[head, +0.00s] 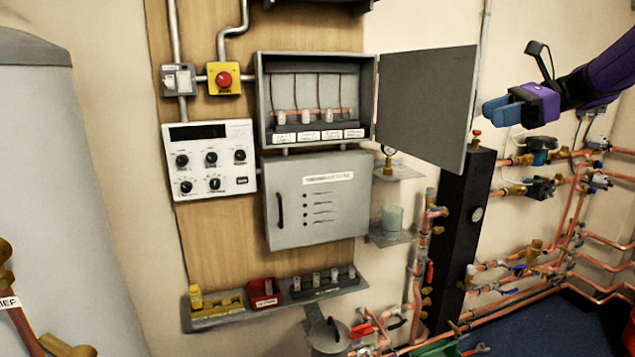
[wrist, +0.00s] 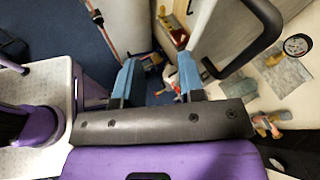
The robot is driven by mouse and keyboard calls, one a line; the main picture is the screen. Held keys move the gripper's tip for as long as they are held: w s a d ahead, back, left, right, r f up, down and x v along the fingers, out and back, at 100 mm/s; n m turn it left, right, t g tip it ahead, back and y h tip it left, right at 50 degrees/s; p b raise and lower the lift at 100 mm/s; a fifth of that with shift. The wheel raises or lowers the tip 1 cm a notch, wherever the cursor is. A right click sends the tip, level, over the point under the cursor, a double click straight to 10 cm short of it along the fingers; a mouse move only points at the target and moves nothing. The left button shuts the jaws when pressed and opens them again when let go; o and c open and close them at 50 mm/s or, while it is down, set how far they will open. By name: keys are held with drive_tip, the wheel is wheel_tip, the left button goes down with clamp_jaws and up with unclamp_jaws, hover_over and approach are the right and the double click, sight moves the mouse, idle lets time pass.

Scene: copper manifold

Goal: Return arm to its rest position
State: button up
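My arm reaches in from the upper right of the head view. My gripper (head: 492,108) has blue fingers and a purple and black body, and it shows in front of the wall, right of the open cabinet door (head: 425,108). In the wrist view my gripper (wrist: 157,72) has its two blue fingers apart. Nothing shows held between them; floor and blurred items lie beyond.
A grey cabinet (head: 262,100) stands open above a closed box (head: 318,200). A shelf (head: 215,320) holds yellow, red and grey items. Copper pipes (head: 600,240) fill the lower right. A white tank (head: 60,200) stands left. A black handle (wrist: 250,45) is near the right finger.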

drive_tip(key=s+a+f+n+g+h, duration=0.1)
drive_tip(key=s+a+f+n+h, duration=0.1)
drive_tip(key=s+a+n+h, duration=0.35)
drive_tip(key=s+f+n+t+h, duration=0.1)
drive_tip(key=s+f+n+h, duration=0.1)
drive_tip(key=s, duration=0.6)
drive_tip(key=s+f+n+t+h, duration=0.1)
drive_tip(key=s+f+n+h, duration=0.2)
drive_tip(key=s+n, duration=0.3)
drive_tip(key=s+f+n+t+h, duration=0.1)
drive_tip(key=s+f+n+h, duration=0.2)
drive_tip(key=s, duration=0.8)
drive_tip(key=shift+s+a+f+n, duration=0.25)
drive_tip(key=shift+a+f+n, duration=0.05)
drive_tip(key=shift+f+n, duration=0.5)
